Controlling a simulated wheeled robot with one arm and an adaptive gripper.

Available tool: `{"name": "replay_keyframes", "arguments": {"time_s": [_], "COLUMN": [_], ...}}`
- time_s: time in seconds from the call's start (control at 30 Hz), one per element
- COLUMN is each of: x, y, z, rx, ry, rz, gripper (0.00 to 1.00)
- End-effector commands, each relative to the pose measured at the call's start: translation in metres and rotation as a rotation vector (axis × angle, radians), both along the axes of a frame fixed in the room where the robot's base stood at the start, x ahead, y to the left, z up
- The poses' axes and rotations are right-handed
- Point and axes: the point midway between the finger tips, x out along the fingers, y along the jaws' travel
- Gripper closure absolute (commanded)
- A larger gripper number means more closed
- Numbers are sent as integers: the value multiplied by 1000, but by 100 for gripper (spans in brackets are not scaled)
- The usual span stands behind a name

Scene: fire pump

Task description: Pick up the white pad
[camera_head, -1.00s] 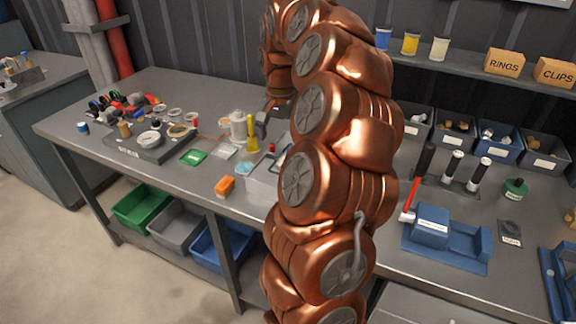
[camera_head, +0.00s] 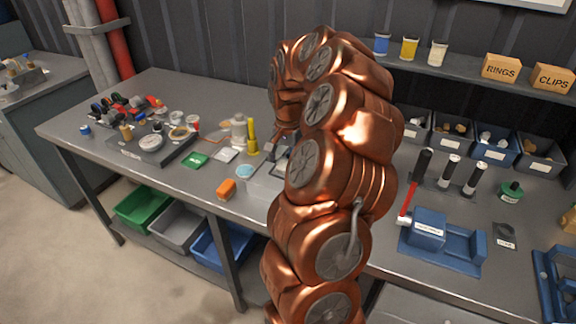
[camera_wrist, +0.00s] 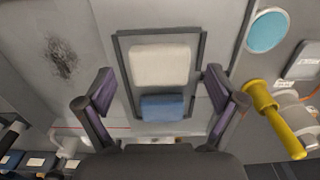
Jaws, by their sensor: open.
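The white pad (camera_wrist: 160,65) shows in the wrist view as a pale, rounded block. It lies inside a dark-rimmed tray (camera_wrist: 118,62), beside a blue pad (camera_wrist: 165,107). My gripper (camera_wrist: 160,92) is open and empty, with one finger on each side of the tray in that view. The white pad is ahead of the fingertips, and the blue pad appears between them. In the head view my gripper (camera_head: 280,150) is low over the bench, partly hidden by my arm. I cannot make out the white pad there.
A yellow-handled tool (camera_wrist: 275,118) and a light-blue disc (camera_wrist: 268,30) are right of the tray in the wrist view. An orange block (camera_head: 227,188) lies near the bench's front edge.

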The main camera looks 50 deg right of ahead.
Motion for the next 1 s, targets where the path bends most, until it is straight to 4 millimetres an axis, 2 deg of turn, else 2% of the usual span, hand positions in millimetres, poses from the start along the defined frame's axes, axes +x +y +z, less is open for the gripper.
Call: {"name": "replay_keyframes", "arguments": {"time_s": [0.1,0.3,0.8,1.0], "x": [-1,0,0,0], "y": [1,0,0,0], "z": [-7,-8,-8,-8], "rx": [2,0,0,0], "ry": [2,0,0,0], "rz": [0,0,0,0], "gripper": [6,6,58,60]}}
